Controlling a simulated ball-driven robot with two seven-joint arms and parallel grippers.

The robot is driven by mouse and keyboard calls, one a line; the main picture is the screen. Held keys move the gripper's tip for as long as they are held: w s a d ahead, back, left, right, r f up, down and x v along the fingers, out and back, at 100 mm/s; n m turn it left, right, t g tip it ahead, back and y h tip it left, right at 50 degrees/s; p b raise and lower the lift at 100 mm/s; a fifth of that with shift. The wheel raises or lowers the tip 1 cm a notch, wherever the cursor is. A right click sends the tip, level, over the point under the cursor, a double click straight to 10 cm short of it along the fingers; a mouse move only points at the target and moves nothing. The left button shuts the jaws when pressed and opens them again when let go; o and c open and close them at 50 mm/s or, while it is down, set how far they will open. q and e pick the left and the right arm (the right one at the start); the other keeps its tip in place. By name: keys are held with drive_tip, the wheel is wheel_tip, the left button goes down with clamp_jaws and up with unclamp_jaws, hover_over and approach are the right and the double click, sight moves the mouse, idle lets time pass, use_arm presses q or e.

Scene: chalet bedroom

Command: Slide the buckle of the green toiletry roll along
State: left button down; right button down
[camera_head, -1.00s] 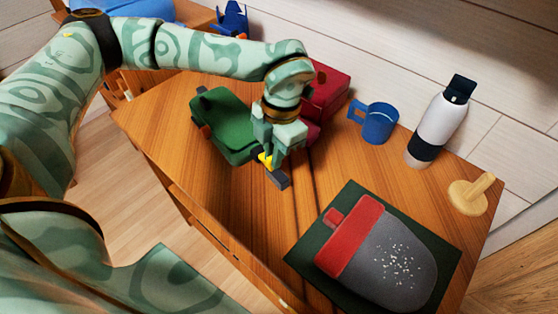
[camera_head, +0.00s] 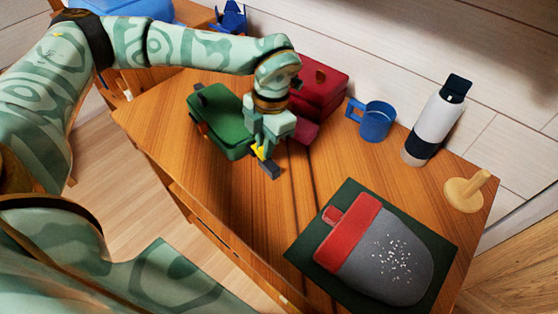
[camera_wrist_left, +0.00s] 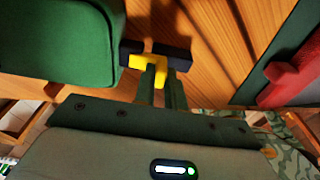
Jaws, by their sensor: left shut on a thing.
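The green toiletry roll (camera_head: 222,118) lies on the wooden table, left of the middle. It fills the upper left of the left wrist view (camera_wrist_left: 60,40). A dark strap (camera_head: 269,170) sticks out from its near right side, and its end shows in the left wrist view (camera_wrist_left: 178,51). The yellow buckle (camera_wrist_left: 150,63) sits around or on this strap, apart from the roll's green body. My left gripper (camera_head: 261,146) is shut on the yellow buckle; its fingers (camera_wrist_left: 158,85) hide part of it. My right gripper is not in view.
A red case (camera_head: 322,85) stands close behind my left gripper. A blue mug (camera_head: 377,121), a white bottle (camera_head: 437,117) and a wooden peg stand (camera_head: 464,194) are at the back right. A grey and red pouch (camera_head: 385,255) lies on a dark green mat (camera_head: 306,255). Bare wood lies in front.

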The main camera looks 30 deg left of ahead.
use_arm(q)
drive_tip(key=shift+w+a, duration=0.15)
drive_tip(key=shift+a, duration=0.3)
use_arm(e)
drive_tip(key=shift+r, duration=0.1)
use_arm(q)
drive_tip(key=shift+a, duration=0.1)
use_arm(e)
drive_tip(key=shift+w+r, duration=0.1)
use_arm(q)
drive_tip(key=shift+w+a+r+p, duration=0.1)
drive_tip(key=shift+a+p, duration=0.05)
drive_tip(key=shift+p, duration=0.15)
drive_tip(key=c, duration=1.4)
unclamp_jaws()
drive_tip(key=shift+a, duration=0.15)
drive_tip(key=shift+c, duration=0.2)
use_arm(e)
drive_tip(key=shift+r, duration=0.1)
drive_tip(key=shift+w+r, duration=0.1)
